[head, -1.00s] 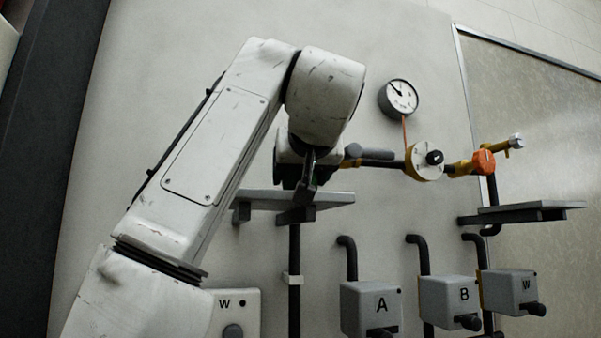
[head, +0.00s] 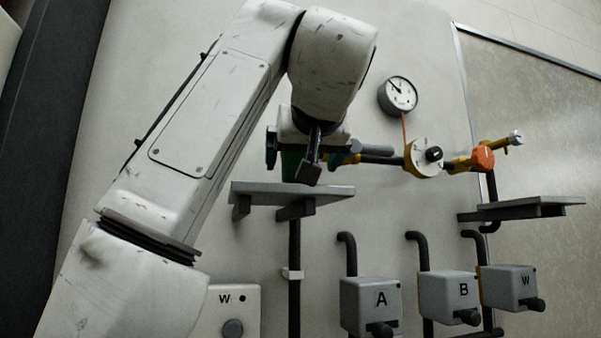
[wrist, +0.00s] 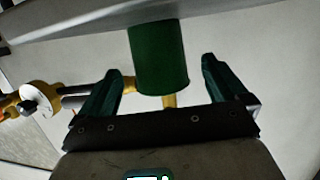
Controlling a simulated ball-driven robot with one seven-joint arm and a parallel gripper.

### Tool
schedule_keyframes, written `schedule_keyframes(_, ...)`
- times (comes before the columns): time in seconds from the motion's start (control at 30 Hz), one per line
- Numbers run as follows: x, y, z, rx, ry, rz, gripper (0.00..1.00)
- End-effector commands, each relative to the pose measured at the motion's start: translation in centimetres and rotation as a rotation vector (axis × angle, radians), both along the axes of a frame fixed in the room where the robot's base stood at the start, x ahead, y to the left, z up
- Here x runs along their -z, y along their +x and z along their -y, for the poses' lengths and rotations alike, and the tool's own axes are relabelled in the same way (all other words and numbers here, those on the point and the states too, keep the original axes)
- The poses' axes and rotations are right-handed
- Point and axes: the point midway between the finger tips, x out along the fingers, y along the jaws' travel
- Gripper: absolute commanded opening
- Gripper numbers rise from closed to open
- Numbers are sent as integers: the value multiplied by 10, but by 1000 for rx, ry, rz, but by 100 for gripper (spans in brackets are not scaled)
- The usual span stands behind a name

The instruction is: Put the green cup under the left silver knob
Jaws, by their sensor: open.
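The green cup (wrist: 158,60) sits between the two dark green fingers of my gripper (wrist: 161,68) in the wrist view, with a gap on each side. My gripper is open around it. In the head view part of the green cup (head: 291,163) shows behind the near finger of my gripper (head: 290,157), just above the left grey shelf (head: 335,191); its base seems to be on that shelf. A silver knob (head: 516,138) shows on the right yellow spout. The left silver knob is not seen; my arm covers that area. A yellow pipe piece (wrist: 169,102) shows close by the cup.
A round valve (head: 423,158) and a gauge (head: 398,95) are on the wall to the right of my gripper. An orange valve (head: 483,160) and a second shelf (head: 540,206) are farther right. Grey boxes A (head: 370,303) and B (head: 447,296) are below. The right shelf looks empty.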

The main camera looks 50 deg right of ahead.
Motion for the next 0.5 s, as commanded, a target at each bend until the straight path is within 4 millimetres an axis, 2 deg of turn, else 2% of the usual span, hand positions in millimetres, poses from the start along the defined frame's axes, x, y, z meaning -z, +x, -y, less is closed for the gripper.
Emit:
schedule_keyframes(0.1, -4, -20, -17, -1, 0, 4, 99)
schedule_keyframes(0.3, -14, -45, -40, -1, 0, 2, 99)
schedule_keyframes(0.5, -19, -58, -52, 0, -1, 1, 99)
